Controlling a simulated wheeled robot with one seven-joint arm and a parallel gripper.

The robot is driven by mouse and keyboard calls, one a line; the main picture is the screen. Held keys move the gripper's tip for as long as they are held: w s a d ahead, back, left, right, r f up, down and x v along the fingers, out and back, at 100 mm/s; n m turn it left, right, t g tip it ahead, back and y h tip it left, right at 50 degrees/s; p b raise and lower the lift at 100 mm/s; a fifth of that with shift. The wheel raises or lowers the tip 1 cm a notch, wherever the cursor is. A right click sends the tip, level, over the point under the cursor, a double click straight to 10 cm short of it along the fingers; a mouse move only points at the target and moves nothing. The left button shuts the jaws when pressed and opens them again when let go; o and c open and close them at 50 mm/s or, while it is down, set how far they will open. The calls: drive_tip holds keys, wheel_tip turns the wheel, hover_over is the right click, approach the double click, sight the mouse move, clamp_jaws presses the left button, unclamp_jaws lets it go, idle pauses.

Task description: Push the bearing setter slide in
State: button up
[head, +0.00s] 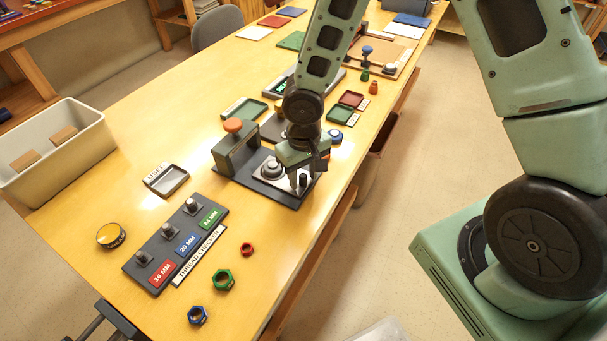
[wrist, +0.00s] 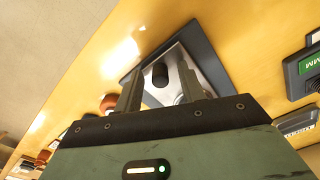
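The bearing setter (head: 236,152) stands on a dark base plate on the table, with a grey-green upright block and an orange knob on top. Its silver slide (head: 262,165) lies on the plate beside the block, carrying a round metal piece and a black upright peg (head: 303,181) near the plate's right end. My gripper (head: 304,170) points down over that end and partly hides the slide. In the wrist view, my gripper (wrist: 160,86) is open, with the black peg (wrist: 160,75) showing in the gap between its fingers. I cannot tell whether they touch it.
The thread checker board (head: 176,246) with several posts lies in front, near several coloured nuts (head: 222,279). An empty grey tray (head: 166,180) is at left, with a large bin (head: 60,150) beyond. Small green and red trays (head: 351,99) lie behind my gripper.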

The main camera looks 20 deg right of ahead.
sight(268, 164)
drive_tip(key=shift+f, duration=0.1)
clamp_jaws()
drive_tip(key=w+a, duration=0.4)
drive_tip(key=w, duration=0.1)
drive_tip(key=w+a, duration=0.1)
drive_tip(key=w, duration=0.2)
drive_tip(key=shift+a+p, duration=0.4)
drive_tip(key=shift+w+a, duration=0.35)
drive_tip(key=shift+w, duration=0.1)
unclamp_jaws()
wheel_tip(268, 164, up, 18)
drive_tip(key=b, duration=0.2)
drive_tip(key=shift+f, duration=0.25)
